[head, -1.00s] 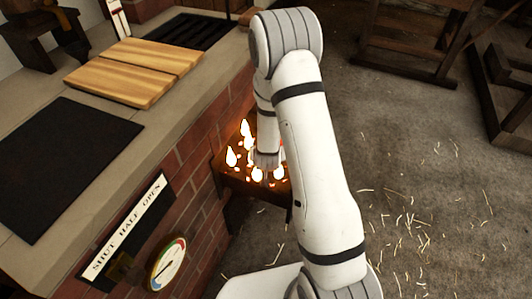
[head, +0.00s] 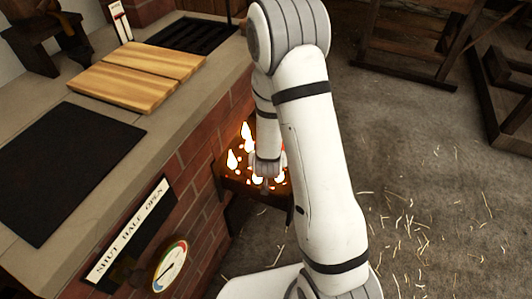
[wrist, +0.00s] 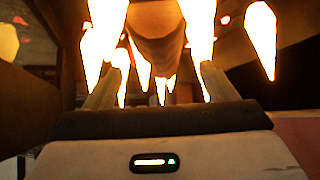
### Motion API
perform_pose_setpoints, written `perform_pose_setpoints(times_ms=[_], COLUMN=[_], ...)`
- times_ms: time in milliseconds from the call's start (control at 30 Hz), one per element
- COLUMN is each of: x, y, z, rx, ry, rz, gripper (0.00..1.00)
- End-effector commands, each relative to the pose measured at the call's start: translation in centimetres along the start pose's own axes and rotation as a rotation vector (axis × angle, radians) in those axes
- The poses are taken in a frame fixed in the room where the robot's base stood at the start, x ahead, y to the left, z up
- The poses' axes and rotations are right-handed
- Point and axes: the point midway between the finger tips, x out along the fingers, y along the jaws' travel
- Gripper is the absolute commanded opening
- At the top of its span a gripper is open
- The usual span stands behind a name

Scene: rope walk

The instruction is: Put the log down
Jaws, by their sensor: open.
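In the wrist view a brown round log (wrist: 157,45) shows end-on at the top middle, among bright flames. My gripper (wrist: 160,85) has its two fingers apart, one on each side below the log, with a gap between each finger and the wood. Flames cover parts of the fingers and of the log. In the head view my wrist end comes down over the glowing fire tray (head: 232,184) beside the brick wall. The fingertips and the log cannot be made out there.
The brick stove (head: 205,160) stands left of the fire, with a dark plate (head: 65,170), wooden boards (head: 135,75) and a grate (head: 195,32) on top. A dial (head: 170,265) and a SHUT HALF OPEN label (head: 130,230) are on its front. Straw-strewn floor (head: 430,210) lies open at right.

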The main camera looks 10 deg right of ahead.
Motion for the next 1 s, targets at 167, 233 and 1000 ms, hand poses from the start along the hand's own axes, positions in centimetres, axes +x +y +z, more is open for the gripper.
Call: perform_pose_setpoints(times_ms=[167, 233, 1000], x=[-3.8, -4.8, -23.6], y=[0.0, 0.0, 1.7], z=[-0.2, -0.2, -3.3], rx=[-0.001, 0.000, -0.129], ry=[0.001, 0.000, -0.463], rz=[-0.001, 0.000, -0.187], gripper=[0.79, 0.79, 0.79])
